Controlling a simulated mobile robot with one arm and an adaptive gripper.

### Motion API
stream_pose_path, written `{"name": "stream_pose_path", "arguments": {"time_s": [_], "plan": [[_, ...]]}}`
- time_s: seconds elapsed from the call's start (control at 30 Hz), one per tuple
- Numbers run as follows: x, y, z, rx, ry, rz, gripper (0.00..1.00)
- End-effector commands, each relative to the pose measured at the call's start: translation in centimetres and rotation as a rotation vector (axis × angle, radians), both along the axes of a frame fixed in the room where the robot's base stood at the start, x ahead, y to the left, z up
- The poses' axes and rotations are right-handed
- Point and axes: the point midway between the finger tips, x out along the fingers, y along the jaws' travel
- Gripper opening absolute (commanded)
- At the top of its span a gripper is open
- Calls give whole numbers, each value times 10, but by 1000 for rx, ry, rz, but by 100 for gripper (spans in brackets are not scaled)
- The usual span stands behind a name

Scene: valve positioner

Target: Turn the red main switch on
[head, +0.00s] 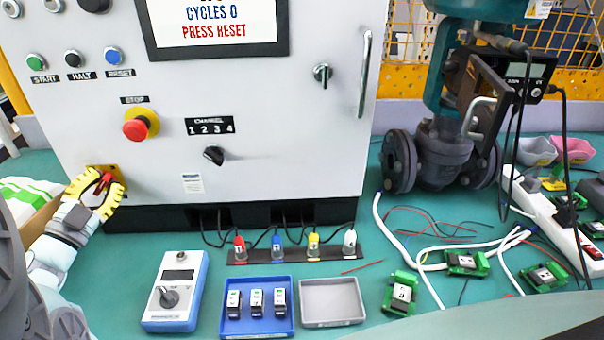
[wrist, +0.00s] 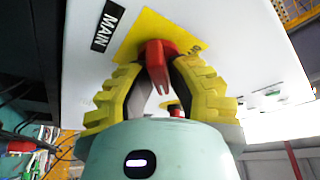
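The red main switch (wrist: 157,52) sits on a yellow plate (wrist: 134,36) beside a black MAIN label in the wrist view. In the head view the switch (head: 103,181) is at the cabinet's lower left, partly hidden by my gripper. My gripper (head: 101,187) has yellow ribbed fingers. In the wrist view its fingers (wrist: 160,65) lean inward, one on each side of the red handle, with their tips against it. The handle's tail points down between the fingers. The plate's ON/OFF markings are mostly hidden or unreadable.
The red STOP button (head: 136,129) on its yellow base is above and right of my gripper. A black channel selector (head: 213,155) is further right. The table holds a blue-edged meter (head: 174,291), a blue tray (head: 280,330), a grey tray (head: 332,302) and several loose cables.

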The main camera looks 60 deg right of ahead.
Motion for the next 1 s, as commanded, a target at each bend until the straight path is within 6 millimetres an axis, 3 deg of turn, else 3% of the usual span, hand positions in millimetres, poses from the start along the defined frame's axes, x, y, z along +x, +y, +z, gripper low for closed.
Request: {"name": "stream_pose_path", "arguments": {"time_s": [0.2, 0.57, 1.0], "plan": [[0, 0, 1, -2, 0, 1, 41], [-2, 7, -2, -1, 2, 2, 41], [-30, 82, -25, 1, 5, 8, 41]]}}
